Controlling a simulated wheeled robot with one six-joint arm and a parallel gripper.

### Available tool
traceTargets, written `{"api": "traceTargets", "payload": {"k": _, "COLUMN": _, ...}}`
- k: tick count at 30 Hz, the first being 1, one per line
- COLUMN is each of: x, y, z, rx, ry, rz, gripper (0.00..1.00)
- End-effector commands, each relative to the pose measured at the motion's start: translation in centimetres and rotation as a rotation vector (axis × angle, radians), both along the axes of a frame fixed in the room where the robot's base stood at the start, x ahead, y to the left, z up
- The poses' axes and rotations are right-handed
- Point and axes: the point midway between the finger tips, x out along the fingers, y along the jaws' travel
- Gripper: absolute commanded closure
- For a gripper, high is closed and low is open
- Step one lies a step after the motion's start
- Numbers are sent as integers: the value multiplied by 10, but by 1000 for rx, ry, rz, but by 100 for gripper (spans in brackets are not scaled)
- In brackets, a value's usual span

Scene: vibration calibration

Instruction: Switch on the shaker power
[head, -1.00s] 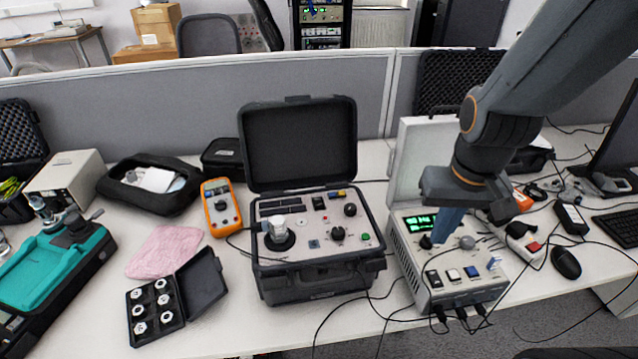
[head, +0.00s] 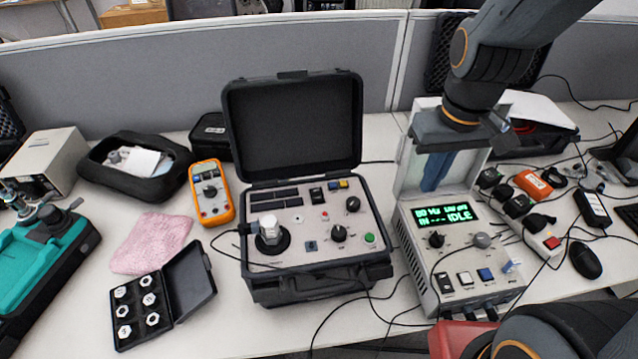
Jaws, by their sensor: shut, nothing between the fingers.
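The portable shaker (head: 300,225) stands open in its black case at the middle of the table, lid upright behind it. Its panel carries a round black mount with a silver hex piece (head: 268,230), a black rocker switch (head: 316,196), a small red button (head: 324,215), black knobs and a green button (head: 370,239). The rocker's position is too small to tell. My gripper (head: 434,186) is right of the shaker, its blue fingers shut and empty, pointing down in front of the white lid of a grey instrument (head: 465,240). It appears apart from the shaker.
The grey instrument has a lit green display (head: 447,214), knobs and coloured switches. An orange multimeter (head: 211,192), pink cloth (head: 152,243) and box of hex pieces (head: 140,308) lie left of the shaker. Cables cross the table at front right. A grey partition (head: 300,50) stands behind.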

Motion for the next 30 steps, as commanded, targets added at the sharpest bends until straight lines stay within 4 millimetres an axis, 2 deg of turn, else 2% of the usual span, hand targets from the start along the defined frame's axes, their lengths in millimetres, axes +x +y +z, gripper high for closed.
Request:
{"api": "traceTargets", "payload": {"k": 3, "x": 26, "y": 47, "z": 11, "rx": -17, "ry": 36, "rz": 345, "gripper": 100}}
{"api": "traceTargets", "payload": {"k": 6, "x": 39, "y": 93, "z": 27, "rx": -29, "ry": 75, "rz": 686, "gripper": 100}}
{"api": "traceTargets", "payload": {"k": 12, "x": 42, "y": 173, "z": 60, "rx": -30, "ry": 141, "rz": 1270, "gripper": 100}}
{"api": "traceTargets", "payload": {"k": 15, "x": 38, "y": 199, "z": 72, "rx": -24, "ry": 162, "rz": 1462, "gripper": 100}}
{"api": "traceTargets", "payload": {"k": 20, "x": 33, "y": 216, "z": 83, "rx": -16, "ry": 179, "rz": 1607, "gripper": 100}}
{"api": "traceTargets", "payload": {"k": 30, "x": 33, "y": 217, "z": 83, "rx": -15, "ry": 181, "rz": 1619, "gripper": 100}}
